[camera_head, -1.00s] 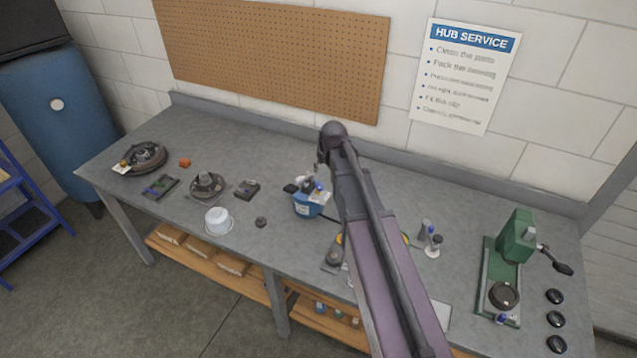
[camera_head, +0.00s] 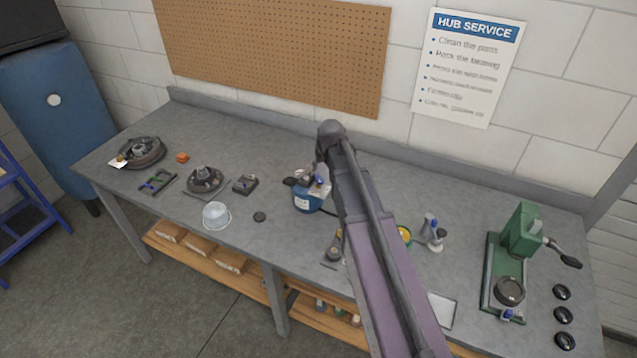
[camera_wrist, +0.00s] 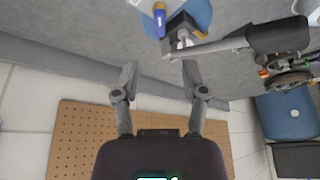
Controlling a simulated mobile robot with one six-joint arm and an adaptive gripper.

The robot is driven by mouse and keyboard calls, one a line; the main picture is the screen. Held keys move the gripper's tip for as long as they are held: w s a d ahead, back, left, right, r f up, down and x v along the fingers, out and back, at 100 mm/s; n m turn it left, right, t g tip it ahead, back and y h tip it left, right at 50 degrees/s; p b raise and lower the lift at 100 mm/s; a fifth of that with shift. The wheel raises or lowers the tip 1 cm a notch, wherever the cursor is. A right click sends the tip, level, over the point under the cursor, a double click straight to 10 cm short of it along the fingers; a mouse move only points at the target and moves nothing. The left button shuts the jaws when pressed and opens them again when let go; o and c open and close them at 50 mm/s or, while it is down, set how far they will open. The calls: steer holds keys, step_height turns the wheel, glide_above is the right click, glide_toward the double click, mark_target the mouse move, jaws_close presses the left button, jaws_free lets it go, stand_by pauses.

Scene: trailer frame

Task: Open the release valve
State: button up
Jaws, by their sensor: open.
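A blue pot-like unit (camera_head: 304,203) with a dark grip on its left stands mid-bench. My arm hangs over it from the right, and my gripper end is close above it, small and partly merged with the unit's top. In the wrist view, my gripper (camera_wrist: 160,76) is open and empty, its fingertips just short of the unit. There the blue body (camera_wrist: 197,12), a dark block with a pale metal fitting (camera_wrist: 182,38), a blue lever-like part (camera_wrist: 159,19) and a rod with a black grip (camera_wrist: 278,35) show. I cannot tell which part is the release valve.
A green press (camera_head: 520,235) stands at the right. A pegboard (camera_head: 280,50) and wall bound the back. My arm hides some bench items.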

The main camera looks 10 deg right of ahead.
mark_target(319, 179)
steer(key=shift+b+x, duration=4.1)
steer(key=shift+x, duration=0.7)
steer(key=shift+c, duration=0.2)
jaws_close()
